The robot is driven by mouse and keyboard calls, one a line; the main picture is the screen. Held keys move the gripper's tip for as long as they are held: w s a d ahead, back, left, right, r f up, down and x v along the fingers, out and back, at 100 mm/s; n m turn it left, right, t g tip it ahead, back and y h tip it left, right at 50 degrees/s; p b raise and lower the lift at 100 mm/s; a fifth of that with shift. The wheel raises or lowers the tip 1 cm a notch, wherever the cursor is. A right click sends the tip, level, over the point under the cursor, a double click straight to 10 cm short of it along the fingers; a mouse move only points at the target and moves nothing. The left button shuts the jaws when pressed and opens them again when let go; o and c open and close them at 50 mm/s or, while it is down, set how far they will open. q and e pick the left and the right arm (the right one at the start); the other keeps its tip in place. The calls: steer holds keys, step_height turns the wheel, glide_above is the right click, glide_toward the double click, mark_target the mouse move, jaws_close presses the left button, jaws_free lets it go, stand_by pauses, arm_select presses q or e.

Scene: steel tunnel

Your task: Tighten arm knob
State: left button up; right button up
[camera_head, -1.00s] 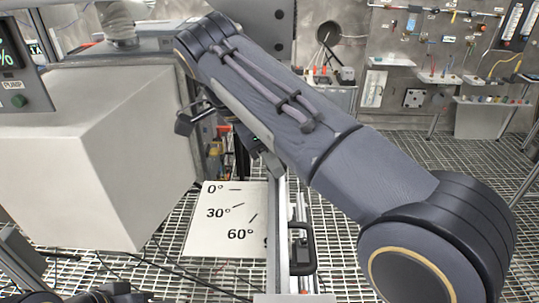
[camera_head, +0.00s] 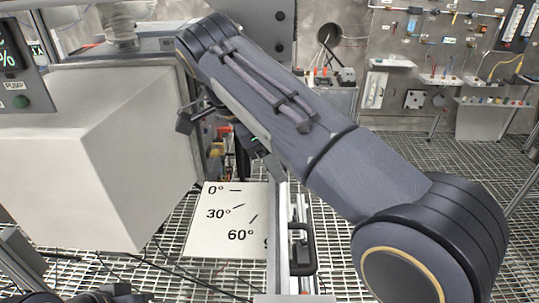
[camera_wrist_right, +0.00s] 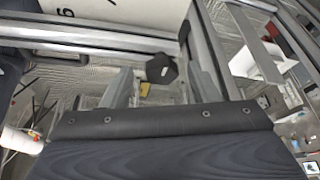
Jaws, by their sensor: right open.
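A small black knob (camera_wrist_right: 161,69) sits beside a grey metal rail (camera_wrist_right: 204,55) in the right wrist view. My right gripper (camera_wrist_right: 160,88) is open, and the knob shows between and just beyond its fingers; I cannot tell whether they touch it. In the head view my right gripper (camera_head: 225,140) is mostly hidden behind my own right arm, and I cannot make out the knob there. A white angle plate (camera_head: 213,240) marked 0°, 30° and 60° lies below it.
A large pale box (camera_head: 95,160) stands close on the left. A metal rail frame with a black handle (camera_head: 303,250) runs beside the angle plate. Thin cables cross the grated floor (camera_head: 350,250). A tool wall (camera_head: 440,50) stands at the back right.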

stand_by(0.5)
